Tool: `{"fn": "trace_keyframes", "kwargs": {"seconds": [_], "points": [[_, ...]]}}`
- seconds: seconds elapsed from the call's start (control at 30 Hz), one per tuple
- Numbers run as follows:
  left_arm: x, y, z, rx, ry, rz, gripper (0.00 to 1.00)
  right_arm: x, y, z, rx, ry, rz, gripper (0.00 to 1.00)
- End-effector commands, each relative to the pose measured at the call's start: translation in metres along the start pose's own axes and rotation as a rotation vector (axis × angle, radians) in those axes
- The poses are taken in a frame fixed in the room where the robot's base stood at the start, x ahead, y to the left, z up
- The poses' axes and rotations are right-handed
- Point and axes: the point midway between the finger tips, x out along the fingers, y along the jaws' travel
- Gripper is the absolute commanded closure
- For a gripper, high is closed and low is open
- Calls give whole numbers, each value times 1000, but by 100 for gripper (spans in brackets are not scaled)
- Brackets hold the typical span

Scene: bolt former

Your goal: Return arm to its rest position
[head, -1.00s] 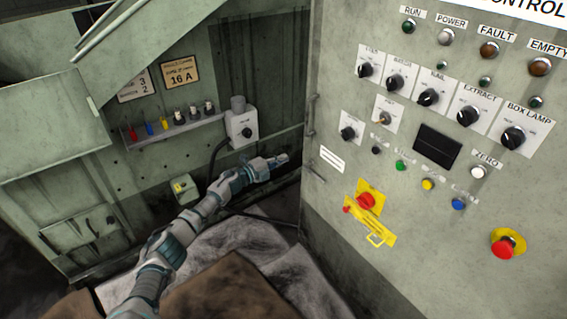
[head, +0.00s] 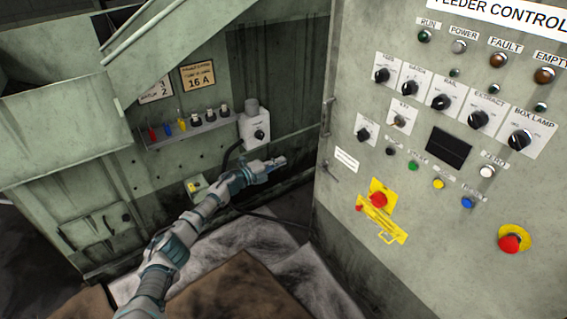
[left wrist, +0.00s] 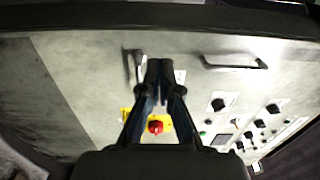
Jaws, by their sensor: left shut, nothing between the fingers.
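My left arm reaches in from the bottom left of the head view. Its gripper (head: 277,162) is shut and empty, in the air left of the control cabinet. The gripper also shows in the left wrist view (left wrist: 160,68), its two fingers close together and pointing at the cabinet face. The feeder control cabinet (head: 345,215) fills the right of the head view, with knobs, lamps and buttons. My right gripper is not in view.
A grey switch box (head: 254,132) and a shelf of coloured fuses (head: 190,130) are on the green machine wall behind the arm. A yellow guard (head: 381,215) and a red emergency button (head: 510,243) sit on the cabinet. A brown and grey cover lies below.

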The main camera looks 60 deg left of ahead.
Motion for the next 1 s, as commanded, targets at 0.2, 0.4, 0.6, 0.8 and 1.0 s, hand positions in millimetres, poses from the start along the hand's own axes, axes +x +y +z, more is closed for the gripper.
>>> {"fn": "trace_keyframes", "kwargs": {"seconds": [0.2,0.4,0.6,0.8,1.0], "points": [[-31,5,32,-5,-2,4,100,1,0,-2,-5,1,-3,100],[-48,5,48,-3,0,4,100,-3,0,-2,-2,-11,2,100],[-51,3,50,-1,1,3,100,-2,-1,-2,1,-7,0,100],[-48,10,41,-10,18,5,100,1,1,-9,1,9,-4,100],[-26,58,-56,-104,189,9,100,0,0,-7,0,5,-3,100]]}}
